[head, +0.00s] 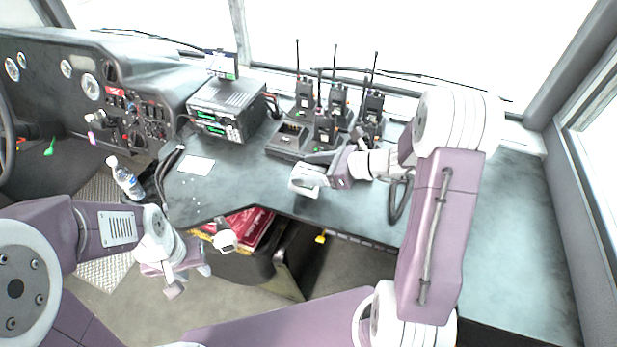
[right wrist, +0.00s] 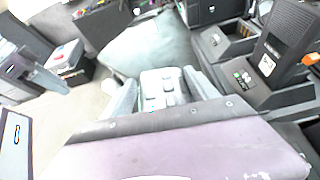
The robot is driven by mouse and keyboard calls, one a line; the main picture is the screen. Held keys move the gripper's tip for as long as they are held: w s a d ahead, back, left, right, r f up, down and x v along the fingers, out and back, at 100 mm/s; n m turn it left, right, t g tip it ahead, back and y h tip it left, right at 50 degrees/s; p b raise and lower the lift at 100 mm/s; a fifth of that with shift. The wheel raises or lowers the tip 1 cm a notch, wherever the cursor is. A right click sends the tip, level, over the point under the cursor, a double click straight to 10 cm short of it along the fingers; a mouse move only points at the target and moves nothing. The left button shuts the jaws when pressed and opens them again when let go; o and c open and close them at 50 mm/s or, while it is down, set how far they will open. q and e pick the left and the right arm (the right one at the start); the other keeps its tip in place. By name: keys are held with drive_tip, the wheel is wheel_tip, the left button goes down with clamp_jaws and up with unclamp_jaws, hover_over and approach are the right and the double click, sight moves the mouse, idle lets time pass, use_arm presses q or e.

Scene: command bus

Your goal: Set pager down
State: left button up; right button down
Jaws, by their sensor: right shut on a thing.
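My right gripper (head: 303,183) is over the grey desk, in front of the radio chargers. In the right wrist view my right gripper (right wrist: 162,95) is shut on a small pale device with buttons, the pager (right wrist: 163,86), held between its two fingers. In the head view the fingers largely hide it, and I cannot tell whether it touches the desk (head: 230,180). My left gripper (head: 187,278) hangs low at the left, in front of the desk and away from the pager. Its finger gap is not clear.
Several handheld radios (head: 325,125) stand in chargers behind my right gripper. A radio console (head: 228,108) and a white card (head: 196,164) are to the left. A water bottle (head: 126,178) stands by the dashboard. The desk's right part is clear.

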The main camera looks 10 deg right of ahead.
wheel_tip(320, 180, down, 3)
drive_tip(key=shift+f, duration=0.15)
drive_tip(key=shift+f+b, duration=0.1)
drive_tip(key=shift+b, duration=0.25)
drive_tip(key=shift+c, duration=1)
unclamp_jaws()
drive_tip(key=shift+s+d+r, duration=0.1)
drive_tip(key=shift+d+r, duration=0.15)
drive_tip(key=shift+r, duration=0.1)
drive_tip(key=p+v, duration=0.2)
drive_tip(key=v, duration=0.9)
drive_tip(key=shift+d, duration=0.2)
